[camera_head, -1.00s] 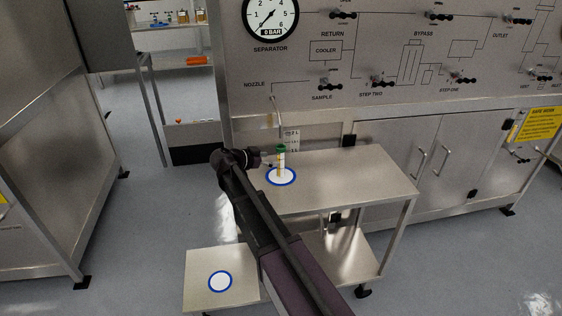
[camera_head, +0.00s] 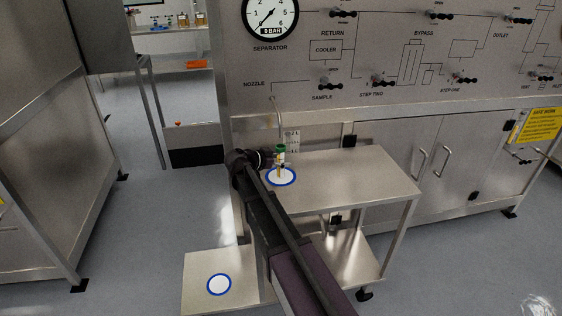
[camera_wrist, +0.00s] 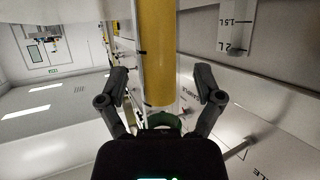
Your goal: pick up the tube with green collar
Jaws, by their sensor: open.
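The tube with the green collar (camera_head: 280,153) stands upright on a white disc with a blue ring (camera_head: 294,179) on the small metal table. In the wrist view the tube (camera_wrist: 157,50) shows large, with yellow contents, and its green collar (camera_wrist: 165,121) is at the lower end of the picture. In the wrist view my gripper (camera_wrist: 161,82) is open, one finger on each side of the tube, with visible gaps. Part of the collar is hidden behind the gripper body.
The tabletop (camera_head: 350,180) is bare to the right of the disc. The panel cabinet (camera_head: 390,140) stands behind the table.

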